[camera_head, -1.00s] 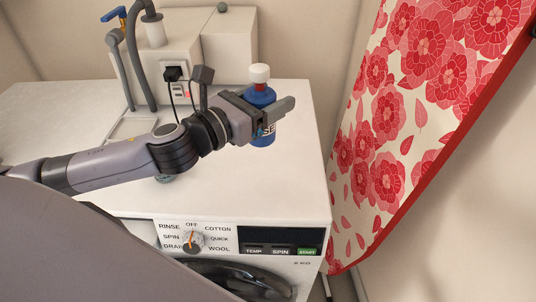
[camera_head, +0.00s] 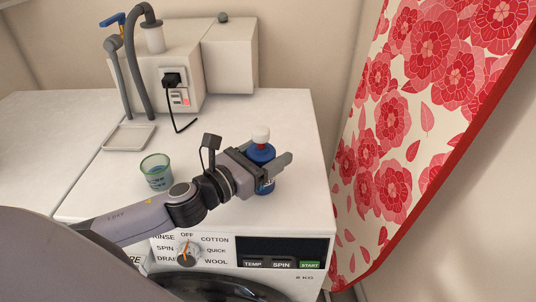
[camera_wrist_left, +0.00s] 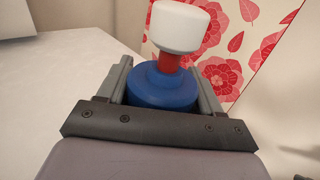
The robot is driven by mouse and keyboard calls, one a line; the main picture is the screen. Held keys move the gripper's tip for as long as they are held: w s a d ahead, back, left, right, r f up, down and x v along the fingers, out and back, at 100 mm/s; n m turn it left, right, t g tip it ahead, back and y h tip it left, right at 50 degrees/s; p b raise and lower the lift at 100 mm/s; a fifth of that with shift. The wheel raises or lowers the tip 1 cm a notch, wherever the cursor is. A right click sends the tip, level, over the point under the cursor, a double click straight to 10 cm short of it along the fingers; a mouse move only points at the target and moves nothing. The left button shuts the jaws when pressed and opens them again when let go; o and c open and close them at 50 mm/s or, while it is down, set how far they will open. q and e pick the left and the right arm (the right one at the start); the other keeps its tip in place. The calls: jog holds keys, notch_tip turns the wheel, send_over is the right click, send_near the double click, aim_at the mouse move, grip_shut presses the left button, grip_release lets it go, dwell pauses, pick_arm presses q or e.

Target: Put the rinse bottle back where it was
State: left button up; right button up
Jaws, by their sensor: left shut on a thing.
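The rinse bottle is blue with a red neck and a white cap (camera_head: 261,134). My left gripper (camera_head: 262,168) is shut around its body, over the right part of the washing machine top. In the left wrist view the bottle (camera_wrist_left: 165,85) stands upright between the two fingers. My right gripper is not in view.
A green translucent measuring cup (camera_head: 157,172) stands on the white machine top (camera_head: 225,118), left of the bottle. A shallow tray (camera_head: 129,137), socket and hose are behind. A floral ironing board (camera_head: 400,150) leans at the right. The top behind the bottle is clear.

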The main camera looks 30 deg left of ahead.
pick_arm(q)
jog(key=shift+f, duration=0.1)
jog(key=o, duration=1.2)
jog(key=shift+c, duration=0.2)
